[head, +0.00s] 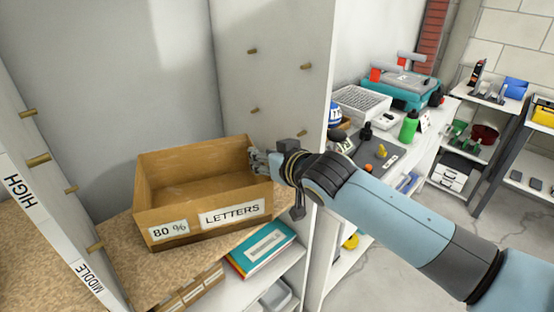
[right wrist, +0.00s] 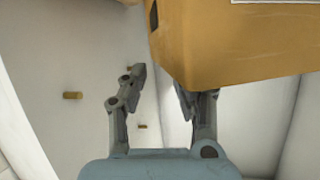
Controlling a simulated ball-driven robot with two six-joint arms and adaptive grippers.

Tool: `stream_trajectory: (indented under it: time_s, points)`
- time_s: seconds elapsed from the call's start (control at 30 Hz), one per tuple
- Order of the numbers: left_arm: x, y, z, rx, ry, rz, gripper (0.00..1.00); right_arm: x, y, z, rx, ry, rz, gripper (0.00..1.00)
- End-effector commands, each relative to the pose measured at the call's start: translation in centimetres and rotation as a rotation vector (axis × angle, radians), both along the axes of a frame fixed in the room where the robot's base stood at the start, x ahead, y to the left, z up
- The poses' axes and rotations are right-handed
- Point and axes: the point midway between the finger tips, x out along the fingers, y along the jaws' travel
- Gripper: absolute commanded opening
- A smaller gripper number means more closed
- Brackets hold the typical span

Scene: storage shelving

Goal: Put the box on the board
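An open, empty-looking cardboard box (head: 200,205) with "80 %" and "LETTERS" labels is over the speckled brown board (head: 160,270) in the shelf unit. Its base looks to be on the board, though the contact is mostly hidden. My right gripper (head: 257,162) is at the box's right side, near the top rim. In the right wrist view the fingers of my right gripper (right wrist: 160,78) are apart, with a gap between the tips. The box (right wrist: 235,45) covers part of the right finger; no grip on it shows. My left gripper is not in view.
Shelf side panels with wooden pegs (head: 252,51) flank the box, labelled HIGH and MIDDLE on the left. A teal book (head: 262,250) lies on a lower shelf. A workbench at right holds a wire basket (head: 360,104) and a green bottle (head: 409,126).

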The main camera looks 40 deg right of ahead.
Motion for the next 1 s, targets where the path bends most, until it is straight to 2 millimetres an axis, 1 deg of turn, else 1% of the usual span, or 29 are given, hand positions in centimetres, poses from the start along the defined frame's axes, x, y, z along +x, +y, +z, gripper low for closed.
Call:
stream_trajectory:
  time_s: [0.1,0.3,0.4,0.5,0.57,0.6,0.67,0.77,0.8,0.87,0.9,0.97,1.0]
  points:
    - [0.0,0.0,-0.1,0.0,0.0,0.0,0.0,-2.5,0.3,0.9,-0.002,0.001,0.002,0.29]
    - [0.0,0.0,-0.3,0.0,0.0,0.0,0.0,-6.6,0.9,2.6,-0.003,0.001,0.001,0.29]
    - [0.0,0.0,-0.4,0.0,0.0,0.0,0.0,-8.1,1.1,3.2,-0.001,0.001,0.0,0.29]
    - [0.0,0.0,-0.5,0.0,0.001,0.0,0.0,-9.0,1.2,3.6,-0.003,0.0,0.001,0.29]
    - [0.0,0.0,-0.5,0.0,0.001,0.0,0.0,-9.4,1.2,3.3,-0.004,0.01,0.0,0.29]
    - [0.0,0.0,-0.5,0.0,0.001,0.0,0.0,-9.6,1.1,2.5,-0.007,0.025,-0.001,0.29]
    - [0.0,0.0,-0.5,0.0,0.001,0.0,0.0,-10.0,0.8,0.4,-0.014,0.064,-0.002,0.29]
    - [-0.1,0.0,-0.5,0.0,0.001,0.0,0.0,-11.1,0.1,-5.8,-0.035,0.174,0.001,0.29]
    - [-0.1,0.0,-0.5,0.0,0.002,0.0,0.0,-12.1,-0.3,-9.2,-0.043,0.236,0.004,0.29]
    - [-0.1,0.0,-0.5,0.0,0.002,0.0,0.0,-14.5,-0.7,-15.2,-0.057,0.349,0.012,0.29]
    - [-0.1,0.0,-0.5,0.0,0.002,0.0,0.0,-16.6,-0.9,-19.2,-0.065,0.426,0.022,0.29]
    - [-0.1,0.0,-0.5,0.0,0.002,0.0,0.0,-20.4,-1.0,-24.8,-0.071,0.543,0.039,0.29]
    - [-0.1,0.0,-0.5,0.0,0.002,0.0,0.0,-23.3,-0.8,-28.2,-0.074,0.62,0.052,0.29]
